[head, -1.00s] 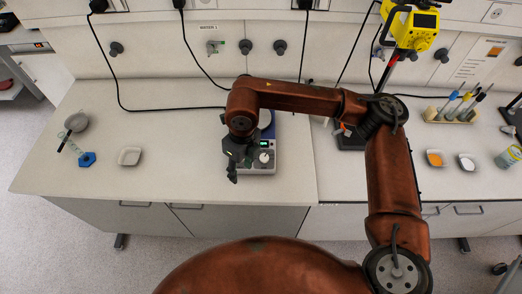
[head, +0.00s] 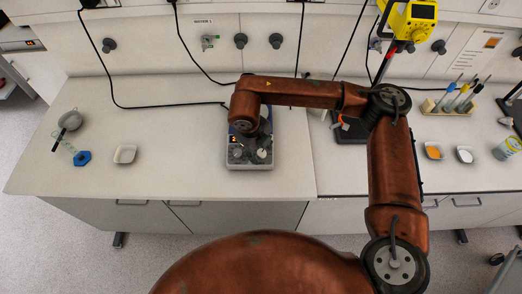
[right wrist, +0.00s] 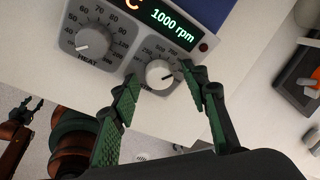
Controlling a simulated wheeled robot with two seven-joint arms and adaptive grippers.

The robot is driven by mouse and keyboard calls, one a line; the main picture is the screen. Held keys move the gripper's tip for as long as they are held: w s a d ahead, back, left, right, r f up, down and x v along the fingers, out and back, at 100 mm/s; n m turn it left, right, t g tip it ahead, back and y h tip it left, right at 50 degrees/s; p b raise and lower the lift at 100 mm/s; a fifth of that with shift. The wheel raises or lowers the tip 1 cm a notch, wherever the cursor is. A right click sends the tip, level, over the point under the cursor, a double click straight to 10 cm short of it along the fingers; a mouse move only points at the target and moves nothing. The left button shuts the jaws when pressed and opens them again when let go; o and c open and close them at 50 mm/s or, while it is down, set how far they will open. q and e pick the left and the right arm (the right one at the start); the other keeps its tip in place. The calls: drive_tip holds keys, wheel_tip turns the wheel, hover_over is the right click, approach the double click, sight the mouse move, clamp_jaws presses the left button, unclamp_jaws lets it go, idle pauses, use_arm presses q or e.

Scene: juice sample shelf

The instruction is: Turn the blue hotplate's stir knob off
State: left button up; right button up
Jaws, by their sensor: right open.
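The blue hotplate (head: 252,165) stands on the bench, with my right arm over its back part. In the right wrist view its blue body with the display (right wrist: 176,20) reads 1000 rpm. The stir knob (right wrist: 158,74) is white on a grey dial, its dark mark pointing right. The heat knob (right wrist: 88,42) is to its left, mark toward the lower left. My right gripper (right wrist: 162,80) is open, its green-padded fingers on either side of the stir knob; contact is unclear. A dark gripper, apparently my left (right wrist: 25,112), shows at the wrist view's left edge, its jaw state unclear.
A white dish (head: 125,154), a blue hexagonal piece (head: 82,158) and a grey bowl (head: 70,120) sit on the left bench. A dark-based stand (head: 350,131) is close right of the hotplate. Bench in front of the hotplate is clear.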

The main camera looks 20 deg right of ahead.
drive_tip(key=c, duration=0.5)
clamp_jaws()
